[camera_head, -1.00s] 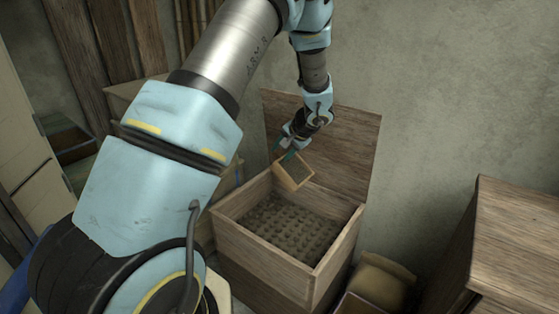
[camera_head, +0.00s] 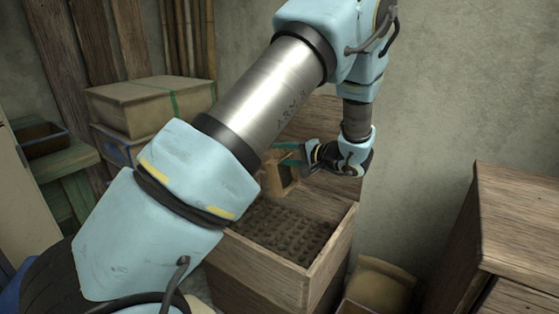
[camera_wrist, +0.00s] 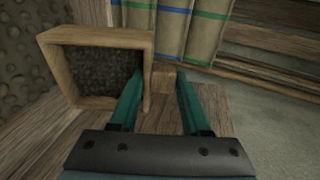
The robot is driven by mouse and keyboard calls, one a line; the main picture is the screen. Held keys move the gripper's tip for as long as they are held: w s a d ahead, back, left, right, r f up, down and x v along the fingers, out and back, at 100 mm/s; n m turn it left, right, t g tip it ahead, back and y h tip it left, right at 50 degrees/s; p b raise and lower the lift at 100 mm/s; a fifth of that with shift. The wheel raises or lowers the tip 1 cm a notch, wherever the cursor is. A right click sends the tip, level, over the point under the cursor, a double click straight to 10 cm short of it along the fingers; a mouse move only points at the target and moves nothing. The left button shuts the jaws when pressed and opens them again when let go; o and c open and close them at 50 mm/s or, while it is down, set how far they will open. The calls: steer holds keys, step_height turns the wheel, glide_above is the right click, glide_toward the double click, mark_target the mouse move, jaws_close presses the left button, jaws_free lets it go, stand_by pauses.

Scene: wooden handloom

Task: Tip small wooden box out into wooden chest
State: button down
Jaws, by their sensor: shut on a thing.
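The small wooden box (camera_head: 274,180) hangs tilted over the far left part of the chest, partly behind my arm. In the wrist view the box (camera_wrist: 97,38) has its open side toward the camera, with dark, rough material showing inside its frame. My gripper (camera_head: 284,156) has teal fingers shut at the box's side; the wrist view shows the fingertips (camera_wrist: 160,72) around a small wooden piece on that side. The wooden chest (camera_head: 262,282) stands open below, with dark, bumpy contents. My arm hides its left part.
The chest's raised lid (camera_head: 318,125) stands behind my gripper. A wooden cabinet (camera_head: 520,220) is at the right, and a tan sack (camera_head: 380,283) lies beside the chest. Stacked boxes (camera_head: 150,105) stand at the back left.

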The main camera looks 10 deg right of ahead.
steer(key=shift+s+d+f+m+t+y+b, duration=0.1)
steer(key=shift+s+d+f+t+y+b, duration=0.3)
steer(key=shift+b, duration=0.65)
steer(key=shift+s+d+f+m+t+y+b, duration=0.15)
steer(key=shift+f+t+y+b, duration=0.3)
steer(key=shift+t+b, duration=0.45)
steer(key=shift+s+d+f+m+t+y+b, duration=0.1)
steer(key=shift+s+d+f+t+y+b, duration=0.3)
steer(key=shift+b, duration=0.8)
steer(key=shift+s+d+f+t+y+b, duration=0.3)
steer(key=shift+t+y+b, duration=0.35)
steer(key=shift+t+b, duration=0.2)
steer(key=shift+r, duration=0.1)
